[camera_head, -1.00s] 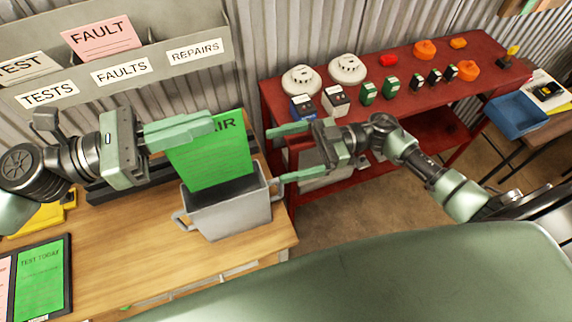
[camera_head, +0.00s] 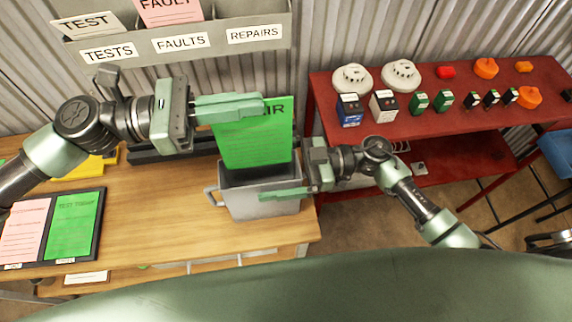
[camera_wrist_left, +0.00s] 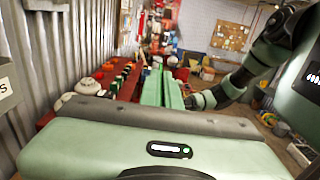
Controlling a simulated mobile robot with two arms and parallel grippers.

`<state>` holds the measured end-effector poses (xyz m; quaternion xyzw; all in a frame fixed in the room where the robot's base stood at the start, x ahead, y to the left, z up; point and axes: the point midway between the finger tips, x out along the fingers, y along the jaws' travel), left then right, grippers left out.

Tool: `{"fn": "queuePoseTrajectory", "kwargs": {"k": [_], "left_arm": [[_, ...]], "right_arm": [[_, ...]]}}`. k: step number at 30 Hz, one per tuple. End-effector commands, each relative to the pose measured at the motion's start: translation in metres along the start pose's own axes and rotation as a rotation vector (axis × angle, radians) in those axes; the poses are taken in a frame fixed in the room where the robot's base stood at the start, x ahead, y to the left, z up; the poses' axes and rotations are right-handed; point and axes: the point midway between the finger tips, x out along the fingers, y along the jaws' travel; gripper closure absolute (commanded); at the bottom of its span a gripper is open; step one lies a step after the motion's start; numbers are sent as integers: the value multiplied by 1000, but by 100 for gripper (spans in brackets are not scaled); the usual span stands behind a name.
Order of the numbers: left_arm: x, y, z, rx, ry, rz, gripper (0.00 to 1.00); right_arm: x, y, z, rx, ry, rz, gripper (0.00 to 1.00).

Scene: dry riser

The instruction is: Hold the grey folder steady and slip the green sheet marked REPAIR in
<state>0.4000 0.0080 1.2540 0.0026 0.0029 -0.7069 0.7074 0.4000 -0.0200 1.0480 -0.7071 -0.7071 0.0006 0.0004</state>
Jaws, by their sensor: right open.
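The green sheet (camera_head: 255,142) hangs upright from my left gripper (camera_head: 262,105), which is shut on its upper part. Only "IR" of its heading shows past the fingers. The grey folder (camera_head: 255,204), an open-topped holder with side handles, stands on the wooden bench below. The sheet's lower edge is at the folder's mouth; I cannot tell whether it is inside. My right gripper (camera_head: 275,180) is open at the folder's right end. One finger lies across the front; the other is hidden. In the left wrist view, my left fingers (camera_wrist_left: 160,88) are close together.
A wall rack (camera_head: 190,62) labelled TESTS, FAULTS and REPAIRS is behind. A dark board (camera_head: 104,226) with pink and green sheets lies at left. A red shelf unit (camera_head: 450,125) with detectors and small boxes stands at right. The bench's front middle (camera_head: 140,225) is clear.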

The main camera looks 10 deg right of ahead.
Motion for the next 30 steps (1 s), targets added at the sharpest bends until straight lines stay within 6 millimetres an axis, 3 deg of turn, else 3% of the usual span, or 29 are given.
{"fn": "queuePoseTrajectory", "kwargs": {"k": [10, 11, 18, 19, 30], "left_arm": [[0, 0, 0, 0, 0, 0, 100], [0, 0, 0, 0, 0, 0, 100], [0, 0, 0, 0, 0, 0, 100], [0, 0, 0, 0, 0, 0, 100], [0, 0, 0, 0, 1, 0, 100]], "right_arm": [[4, 0, 0, -1, 0, 0, 6], [4, 0, 0, -1, 0, 0, 12], [4, 0, 0, -1, 0, 0, 79], [4, 0, 0, -1, 0, 0, 83], [4, 0, 0, -1, -1, 0, 83]]}}
